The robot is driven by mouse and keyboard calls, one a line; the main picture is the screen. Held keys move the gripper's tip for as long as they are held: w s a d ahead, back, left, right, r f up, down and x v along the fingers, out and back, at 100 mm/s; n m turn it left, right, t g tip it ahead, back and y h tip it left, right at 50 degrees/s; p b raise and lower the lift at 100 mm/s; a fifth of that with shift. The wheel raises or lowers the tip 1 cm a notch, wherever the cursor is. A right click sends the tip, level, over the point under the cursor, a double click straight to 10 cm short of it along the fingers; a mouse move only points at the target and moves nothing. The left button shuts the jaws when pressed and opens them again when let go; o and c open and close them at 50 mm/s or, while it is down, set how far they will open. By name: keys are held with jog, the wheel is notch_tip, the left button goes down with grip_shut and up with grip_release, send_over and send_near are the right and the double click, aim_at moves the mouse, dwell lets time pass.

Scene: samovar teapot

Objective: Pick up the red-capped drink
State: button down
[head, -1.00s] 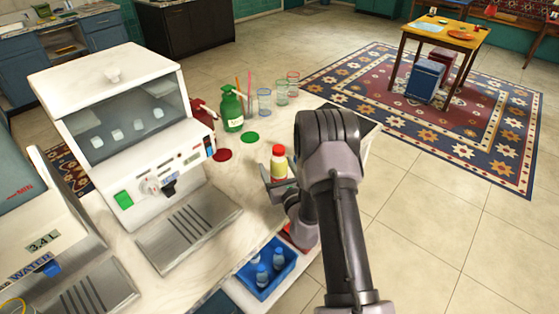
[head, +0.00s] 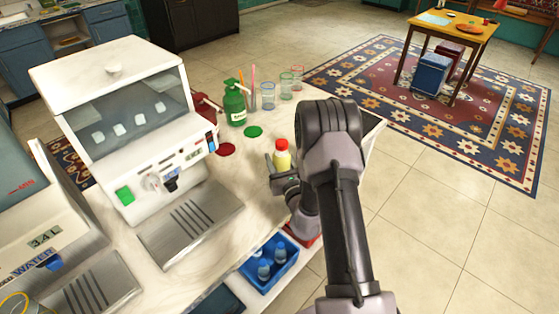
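The red-capped drink (head: 282,158) is a small bottle with a yellow body, upright near the right end of the pale counter (head: 205,262) in the head view. My gripper (head: 279,174) is low beside the bottle, with one finger visible just left of it. My arm and wrist hide the other finger and the bottle's lower right side. I cannot tell whether the fingers touch or grip the bottle.
A white dispenser (head: 120,120) stands to the left. A blue crate (head: 270,265) with small bottles sits on a lower shelf.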

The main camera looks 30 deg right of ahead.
aim_at(281, 153)
jog(key=r+p, duration=0.1)
jog(key=s+r, duration=0.1)
jog(key=r, duration=0.1)
jog(key=shift+d+r+p, duration=0.1)
jog(key=shift+r+p, duration=0.05)
jog(key=shift+p, duration=0.2)
jog(key=s+d+r, duration=0.1)
jog(key=s+d, duration=0.1)
jog(key=s, duration=1.2)
jog(key=w+a+n+g+y, duration=0.25)
jog(key=a+n+y, duration=0.65)
jog(key=a, duration=0.9)
notch_tip(281, 153, up, 6)
jog(key=a+m+y+p, duration=0.1)
jog(key=y+p, duration=0.2)
notch_tip(281, 153, down, 6)
jog(key=b, duration=0.5)
jog(key=shift+m+t, duration=0.25)
jog(key=shift+m, duration=0.05)
notch_tip(281, 153, up, 5)
jog(key=shift+r+p, duration=0.1)
jog(key=shift+p, duration=0.5)
